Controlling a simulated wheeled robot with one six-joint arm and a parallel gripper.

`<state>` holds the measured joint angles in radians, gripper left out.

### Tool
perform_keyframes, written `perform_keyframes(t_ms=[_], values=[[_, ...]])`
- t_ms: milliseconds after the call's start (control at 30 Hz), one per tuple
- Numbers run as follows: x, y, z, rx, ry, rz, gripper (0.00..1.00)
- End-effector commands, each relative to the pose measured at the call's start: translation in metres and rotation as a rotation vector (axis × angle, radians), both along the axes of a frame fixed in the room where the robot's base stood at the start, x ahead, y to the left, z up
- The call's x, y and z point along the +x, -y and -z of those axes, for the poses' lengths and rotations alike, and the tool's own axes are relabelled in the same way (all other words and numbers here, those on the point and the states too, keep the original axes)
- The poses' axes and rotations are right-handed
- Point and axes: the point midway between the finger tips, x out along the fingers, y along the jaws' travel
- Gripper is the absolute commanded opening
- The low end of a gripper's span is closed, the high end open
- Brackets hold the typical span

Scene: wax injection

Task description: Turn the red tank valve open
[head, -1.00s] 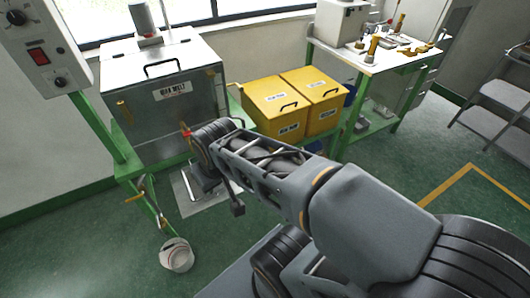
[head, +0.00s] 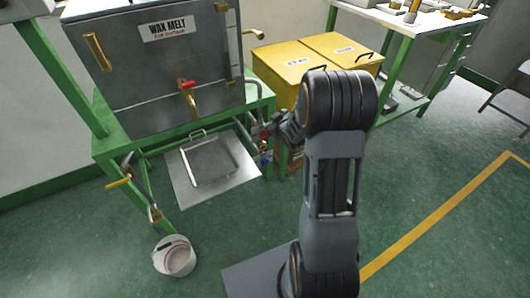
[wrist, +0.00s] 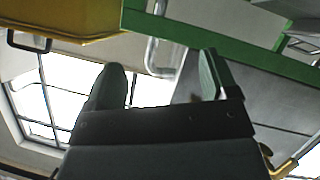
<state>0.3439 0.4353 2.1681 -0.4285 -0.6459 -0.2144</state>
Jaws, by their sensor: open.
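The grey wax melt tank (head: 150,60) stands at the upper left of the head view. A red valve handle (head: 187,85) sits on a brass spout on its front. My gripper (head: 268,130) is right of and below the spout, well apart from it, small and partly hidden by my arm. A small red part and a blue part show close by it; I cannot tell what they belong to. In the wrist view my gripper (wrist: 158,75) is open, with nothing between its fingers. The red valve is not visible there.
A metal tray (head: 208,180) lies below the spout, inside the green frame (head: 110,150). Yellow boxes (head: 290,68) stand right of the tank.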

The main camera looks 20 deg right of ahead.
Motion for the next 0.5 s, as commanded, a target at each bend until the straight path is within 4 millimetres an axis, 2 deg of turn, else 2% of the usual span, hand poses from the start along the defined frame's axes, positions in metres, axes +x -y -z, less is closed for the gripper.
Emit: perform_keyframes(t_ms=[33, 100, 200, 333, 500], values=[[0.005, 0.008, 0.057, -0.004, 0.043, -0.024, 0.8], [0.01, 0.015, 0.094, -0.01, 0.122, -0.064, 0.8], [0.011, 0.02, 0.138, -0.009, 0.221, -0.111, 0.8], [0.006, 0.025, 0.177, -0.002, 0.32, -0.148, 0.8], [0.001, 0.026, 0.202, 0.006, 0.396, -0.172, 0.8]])
